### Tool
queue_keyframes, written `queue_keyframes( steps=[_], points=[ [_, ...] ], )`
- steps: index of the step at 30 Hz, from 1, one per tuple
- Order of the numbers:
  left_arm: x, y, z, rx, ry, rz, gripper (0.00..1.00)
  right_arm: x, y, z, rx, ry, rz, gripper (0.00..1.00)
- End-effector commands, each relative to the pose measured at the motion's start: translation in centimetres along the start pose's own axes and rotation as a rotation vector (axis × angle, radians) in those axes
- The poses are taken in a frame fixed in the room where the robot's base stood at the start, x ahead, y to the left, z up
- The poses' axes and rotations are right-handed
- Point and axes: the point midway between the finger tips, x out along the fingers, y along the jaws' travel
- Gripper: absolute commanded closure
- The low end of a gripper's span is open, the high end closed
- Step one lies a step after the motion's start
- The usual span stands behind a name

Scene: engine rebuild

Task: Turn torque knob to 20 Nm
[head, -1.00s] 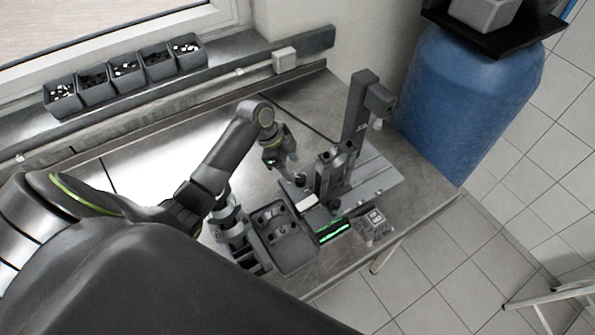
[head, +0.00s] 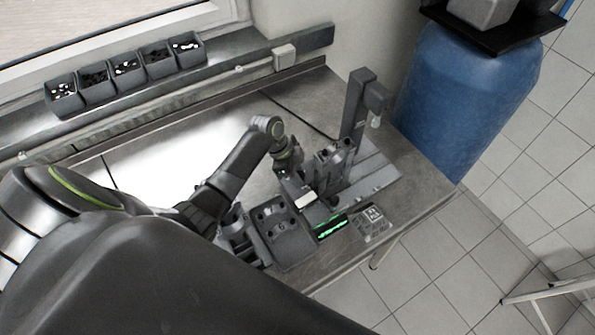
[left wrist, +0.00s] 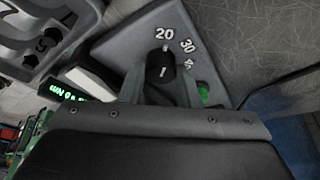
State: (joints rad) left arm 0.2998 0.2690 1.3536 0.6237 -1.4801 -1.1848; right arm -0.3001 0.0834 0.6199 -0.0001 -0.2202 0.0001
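The torque knob (left wrist: 160,68) is dark with a white line on its top. It stands on a grey panel (left wrist: 125,47) marked 20, 30 and a third number, partly cut. The line points roughly up toward the 20. My left gripper (left wrist: 161,80) is down at the knob, with a finger on each side of it. I cannot tell whether the fingers touch it. In the head view my left gripper (head: 299,186) hides the knob. A green-lit display (head: 331,226) is close by; in the left wrist view (left wrist: 67,93) it reads Nm, digits unclear. My right gripper is not in view.
A grey tray with holes (head: 285,250) and a white block (head: 306,200) are close to the gripper. A dark upright stand (head: 354,115) rises behind. A small marked plate (head: 372,222) is near the bench edge. Several parts bins (head: 126,74) line the sill.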

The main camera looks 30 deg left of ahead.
Motion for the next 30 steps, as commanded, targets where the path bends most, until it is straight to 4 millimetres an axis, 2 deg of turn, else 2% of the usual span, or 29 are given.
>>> queue_keyframes(
  steps=[1, 3, 4, 15, 23, 24, 28, 30],
  points=[
    [-0.02, -0.02, 0.01, 0.0, 0.0, -0.001, 0.83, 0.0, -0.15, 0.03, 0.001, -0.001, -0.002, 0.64],
    [-0.03, -0.02, 0.01, 0.0, 0.0, -0.001, 0.92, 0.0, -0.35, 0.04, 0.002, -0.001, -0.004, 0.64],
    [-0.03, -0.03, 0.02, 0.0, -0.001, -0.001, 0.94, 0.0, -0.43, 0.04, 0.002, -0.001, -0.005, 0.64],
    [-0.04, 0.05, 0.04, -0.123, -0.004, -0.052, 0.93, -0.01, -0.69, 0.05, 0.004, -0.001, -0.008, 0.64],
    [-0.05, 0.02, 0.02, -0.127, -0.004, -0.054, 0.94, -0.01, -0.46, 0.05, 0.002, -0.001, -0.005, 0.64],
    [-0.05, 0.02, 0.02, -0.127, -0.004, -0.054, 0.68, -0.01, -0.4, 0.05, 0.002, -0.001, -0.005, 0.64],
    [-0.05, 0.03, 0.01, -0.127, -0.004, -0.054, 0.51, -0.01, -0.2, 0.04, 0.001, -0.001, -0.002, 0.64],
    [-0.04, 0.03, 0.01, -0.127, -0.004, -0.054, 0.49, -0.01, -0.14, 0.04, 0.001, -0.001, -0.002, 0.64]
  ],
)
